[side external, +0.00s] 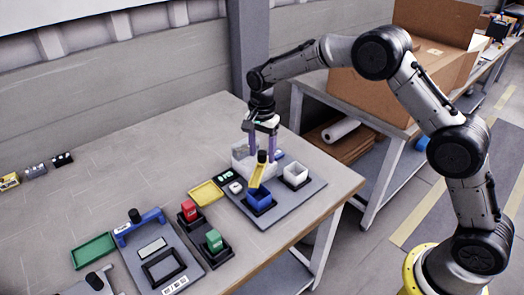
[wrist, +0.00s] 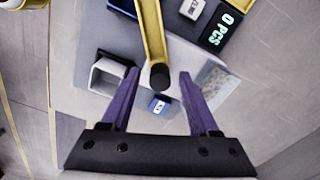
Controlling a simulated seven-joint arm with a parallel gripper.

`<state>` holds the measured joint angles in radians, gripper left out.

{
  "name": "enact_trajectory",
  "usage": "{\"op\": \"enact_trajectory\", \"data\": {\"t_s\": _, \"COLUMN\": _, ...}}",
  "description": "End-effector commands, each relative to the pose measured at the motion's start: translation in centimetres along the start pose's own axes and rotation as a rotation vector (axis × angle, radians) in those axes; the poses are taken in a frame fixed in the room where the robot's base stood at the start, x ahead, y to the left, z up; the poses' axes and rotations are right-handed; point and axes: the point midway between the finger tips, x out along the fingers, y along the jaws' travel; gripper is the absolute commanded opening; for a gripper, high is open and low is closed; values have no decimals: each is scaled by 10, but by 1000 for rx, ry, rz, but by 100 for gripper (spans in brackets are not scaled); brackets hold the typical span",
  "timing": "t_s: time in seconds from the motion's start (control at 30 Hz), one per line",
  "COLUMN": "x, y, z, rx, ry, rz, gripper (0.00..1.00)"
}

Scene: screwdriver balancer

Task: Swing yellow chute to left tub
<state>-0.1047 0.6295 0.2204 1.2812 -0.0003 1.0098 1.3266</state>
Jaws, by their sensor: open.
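The yellow chute (side external: 256,177) slopes down from a black knob (side external: 262,157) toward the blue tub (side external: 260,197), and its lower end is over or close to that tub. A white tub (side external: 295,173) stands to the right of the blue one. My gripper (side external: 262,158) is open and points down, with its purple fingers on either side of the knob. In the wrist view the knob (wrist: 159,76) lies between the fingertips, with gaps on both sides. The chute (wrist: 152,28) runs to the top edge there, and the white tub (wrist: 104,76) is left of the fingers.
A larger pale bin (side external: 241,155) stands behind the chute. A green-lit counter display (side external: 224,175) and a yellow tray (side external: 206,193) are to the left.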

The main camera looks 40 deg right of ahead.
Motion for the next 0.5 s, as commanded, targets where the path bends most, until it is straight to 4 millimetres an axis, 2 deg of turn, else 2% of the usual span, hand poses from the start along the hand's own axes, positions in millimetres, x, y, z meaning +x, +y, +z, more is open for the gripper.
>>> {"op": "enact_trajectory", "data": {"t_s": 0.13, "x": -3, "y": 0, "z": 0, "rx": 0, "ry": 0, "rz": 0, "gripper": 62}}
{"op": "enact_trajectory", "data": {"t_s": 0.23, "x": -12, "y": -1, "z": 0, "rx": 0, "ry": 1, "rz": -3, "gripper": 62}}
{"op": "enact_trajectory", "data": {"t_s": 0.5, "x": -67, "y": -1, "z": 0, "rx": 0, "ry": 2, "rz": -6, "gripper": 62}}
